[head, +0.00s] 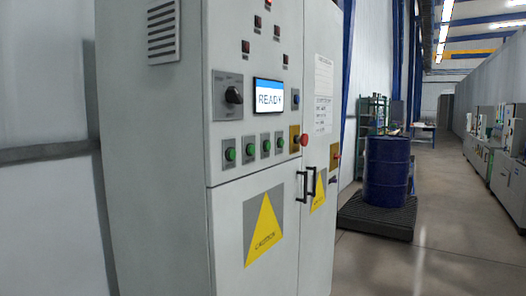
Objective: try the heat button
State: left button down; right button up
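A tall light-grey control cabinet (155,160) fills the left and middle of the head view. Its front panel has a row of green buttons (251,149); their labels are too small to read, so I cannot tell which one is the heat button. A small screen (268,96) above them reads "READY". A black rotary switch (234,95) is left of the screen, and a small blue button (295,99) is right of it. A red mushroom button (304,139) on a yellow plate sits at the right end of the row. Neither of my grippers is in view.
Black door handles (301,186) stick out below the panel, beside yellow caution triangles (263,232). A blue drum (387,170) stands on a dark pallet (376,217) right of the cabinet. The aisle floor (450,240) is clear, with machines (500,140) along the far right.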

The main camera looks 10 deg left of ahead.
aim_at(232, 153)
jog(key=i+l, duration=0.4)
jog(key=i+l+u, duration=0.1)
jog(key=i+l, duration=0.3)
jog(key=l, duration=0.2)
